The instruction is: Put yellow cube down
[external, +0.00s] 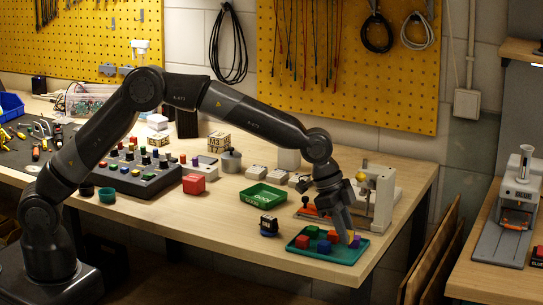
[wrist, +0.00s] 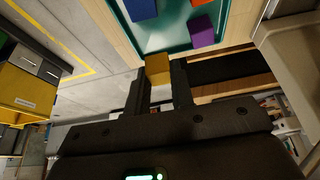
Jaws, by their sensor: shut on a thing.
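The yellow cube (wrist: 157,67) sits between the two fingertips of my gripper (wrist: 158,78) in the wrist view. My gripper is shut on it. In the external view my gripper (external: 349,237) points down over the right part of the teal tray (external: 338,260), and the yellow cube (external: 350,234) shows as a small patch by the fingers. I cannot tell whether the cube touches the tray. A purple cube (external: 356,242) lies in the tray close to the gripper.
A blue cube (external: 324,247) and a red cube (external: 302,241) are among several cubes in the tray. A green tray (external: 265,198) and a small dark object (external: 268,226) stand left of it. A white machine (external: 379,195) stands behind. The bench's front right edge is near.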

